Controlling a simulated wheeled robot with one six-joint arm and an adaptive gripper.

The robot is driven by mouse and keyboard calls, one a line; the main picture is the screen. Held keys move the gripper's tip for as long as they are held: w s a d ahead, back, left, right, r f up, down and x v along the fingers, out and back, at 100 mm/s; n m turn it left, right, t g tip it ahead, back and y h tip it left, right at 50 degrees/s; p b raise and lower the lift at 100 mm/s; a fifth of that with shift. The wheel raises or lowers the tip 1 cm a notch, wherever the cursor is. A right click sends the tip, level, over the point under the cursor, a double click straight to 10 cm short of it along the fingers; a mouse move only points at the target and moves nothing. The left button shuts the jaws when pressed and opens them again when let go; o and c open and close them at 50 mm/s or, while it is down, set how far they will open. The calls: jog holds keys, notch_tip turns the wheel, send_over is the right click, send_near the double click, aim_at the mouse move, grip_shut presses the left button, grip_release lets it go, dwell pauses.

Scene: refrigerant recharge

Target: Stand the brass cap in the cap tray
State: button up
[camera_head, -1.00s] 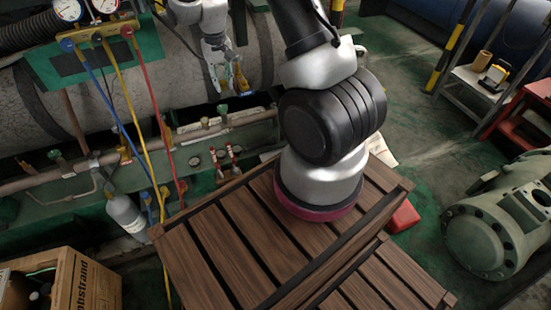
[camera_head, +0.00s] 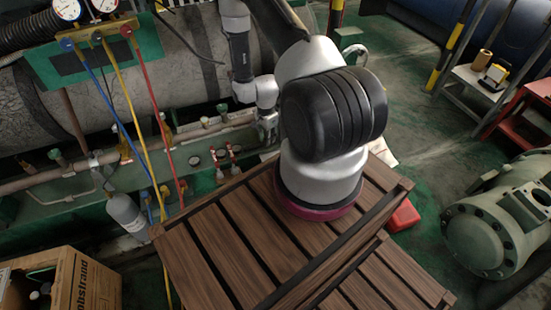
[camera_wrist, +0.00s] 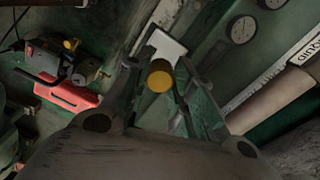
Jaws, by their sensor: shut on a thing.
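The brass cap shows in the wrist view as a round, yellow end (camera_wrist: 160,78) between the two fingers of my gripper (camera_wrist: 158,88). My gripper is shut on it. In the head view my gripper (camera_head: 267,130) hangs near the green rail at the left edge of the wooden crate, partly hidden by my arm, and the cap cannot be made out there. A pale flat piece (camera_wrist: 166,45) lies just beyond the cap in the wrist view; I cannot tell whether it is the cap tray. No cap tray is clearly seen in the head view.
Pipes with valves (camera_head: 222,165) run along the green rail left of my gripper. Gauges with hoses (camera_head: 104,8) stand at top left.

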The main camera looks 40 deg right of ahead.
jog(key=f+m, duration=0.3)
jog(key=f, duration=0.1)
jog(key=w+d+f+m, duration=0.1)
jog(key=f+m, duration=0.2)
jog(key=f, duration=0.2)
jog(key=d+f+m, duration=0.1)
jog(key=f+m, duration=0.2)
jog(key=f, duration=0.2)
jog(key=shift+w+f+m, duration=0.1)
jog(key=shift+w+m, duration=0.15)
jog(key=shift+m, duration=0.05)
jog(key=shift+f, duration=0.15)
jog(key=o, duration=1)
notch_tip(320, 180, up, 12)
jog(key=shift+r, duration=0.15)
